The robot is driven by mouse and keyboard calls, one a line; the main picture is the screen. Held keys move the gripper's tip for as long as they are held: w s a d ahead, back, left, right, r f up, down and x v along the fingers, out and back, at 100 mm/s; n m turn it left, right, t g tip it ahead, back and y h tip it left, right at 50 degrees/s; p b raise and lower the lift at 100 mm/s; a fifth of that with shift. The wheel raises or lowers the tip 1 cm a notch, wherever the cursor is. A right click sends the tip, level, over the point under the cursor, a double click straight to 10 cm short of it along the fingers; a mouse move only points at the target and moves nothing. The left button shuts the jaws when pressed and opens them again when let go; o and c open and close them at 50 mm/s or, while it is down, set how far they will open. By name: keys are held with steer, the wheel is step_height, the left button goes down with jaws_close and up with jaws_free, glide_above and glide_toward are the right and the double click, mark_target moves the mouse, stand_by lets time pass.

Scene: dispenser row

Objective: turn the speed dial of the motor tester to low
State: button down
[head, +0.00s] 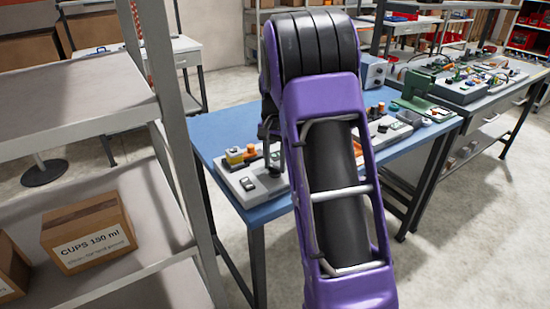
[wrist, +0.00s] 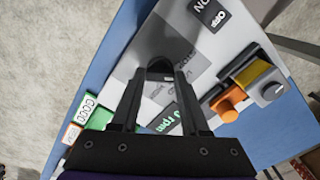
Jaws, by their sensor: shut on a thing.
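The motor tester is a light grey panel (wrist: 225,50) on a blue table, with a display reading "0 rpm" (wrist: 180,118) in green digits. Its dark speed dial (wrist: 159,66) sits between my fingertips. My gripper (wrist: 160,77) is shut on the dial from above. The fingers hide most of the dial, and I cannot read its setting. In the head view the tester (head: 243,185) is at the table's left end, and my purple arm covers part of it.
A black switch plate (wrist: 211,14) marked "OFF" and "ON", an orange part (wrist: 229,101) and a yellow block (wrist: 252,72) sit close by on the right. Green and white blocks (wrist: 85,110) are at the left. Metal shelving (head: 180,110) stands left of the blue table (head: 215,130).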

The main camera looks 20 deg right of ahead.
mark_target(275, 167)
steer(key=shift+m+p, duration=0.45)
steer(key=shift+m, duration=0.75)
steer(key=shift+c, duration=2)
jaws_free()
step_height(275, 167, up, 18)
steer(key=p, duration=0.2)
steer(key=shift+f, duration=0.25)
